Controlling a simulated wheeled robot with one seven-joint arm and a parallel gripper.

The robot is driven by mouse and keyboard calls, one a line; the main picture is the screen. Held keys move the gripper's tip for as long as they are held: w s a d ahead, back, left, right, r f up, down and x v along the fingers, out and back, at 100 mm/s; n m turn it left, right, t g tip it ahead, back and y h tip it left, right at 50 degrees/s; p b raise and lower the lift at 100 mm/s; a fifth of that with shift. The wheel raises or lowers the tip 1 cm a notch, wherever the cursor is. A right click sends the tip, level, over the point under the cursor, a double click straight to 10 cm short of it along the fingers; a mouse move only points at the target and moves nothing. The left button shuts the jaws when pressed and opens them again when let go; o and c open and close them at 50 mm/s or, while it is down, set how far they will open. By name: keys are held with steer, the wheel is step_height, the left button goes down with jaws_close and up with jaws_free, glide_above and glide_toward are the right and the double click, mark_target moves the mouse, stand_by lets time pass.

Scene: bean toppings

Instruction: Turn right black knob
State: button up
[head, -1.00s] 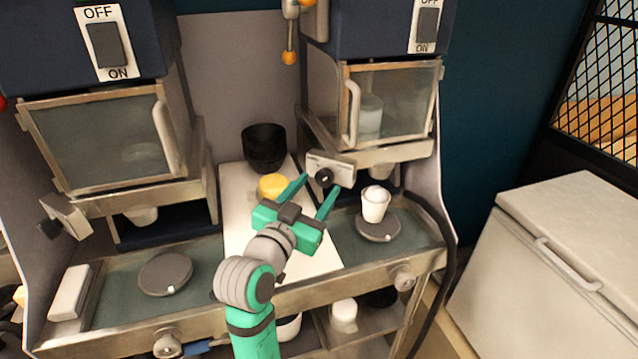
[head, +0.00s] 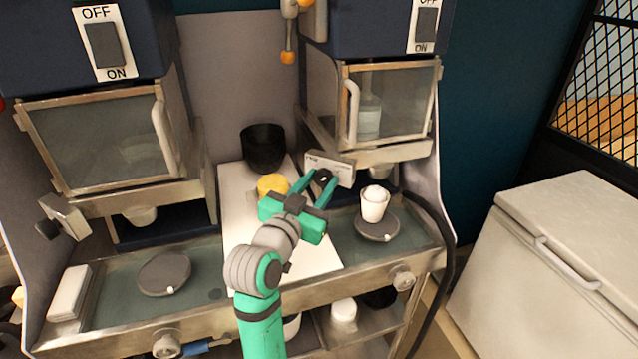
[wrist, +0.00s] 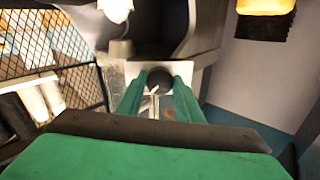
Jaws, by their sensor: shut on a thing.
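The right black knob (head: 322,177) sits on a light grey box (head: 338,166) on the left side of the right machine (head: 385,105). My gripper (head: 320,182) has its green fingers closed around the knob, one on each side. In the wrist view the dark round knob (wrist: 159,80) with a white pointer mark lies between my two fingertips (wrist: 157,95). The fingers hide part of the knob's edge.
A white cup (head: 375,207) stands on a round dark plate (head: 377,228) just right of my gripper. A black stack of bowls (head: 264,147) and a yellow item (head: 272,186) are to the left. The left machine (head: 110,140) stands farther left.

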steer(key=shift+n, duration=0.3)
steer(key=n, duration=0.3)
steer(key=shift+n, duration=0.3)
steer(key=n, duration=0.8)
steer(key=shift+r+n+g, duration=0.1)
steer(key=shift+n+g, duration=0.3)
steer(key=n, duration=0.3)
steer(key=shift+n, duration=0.5)
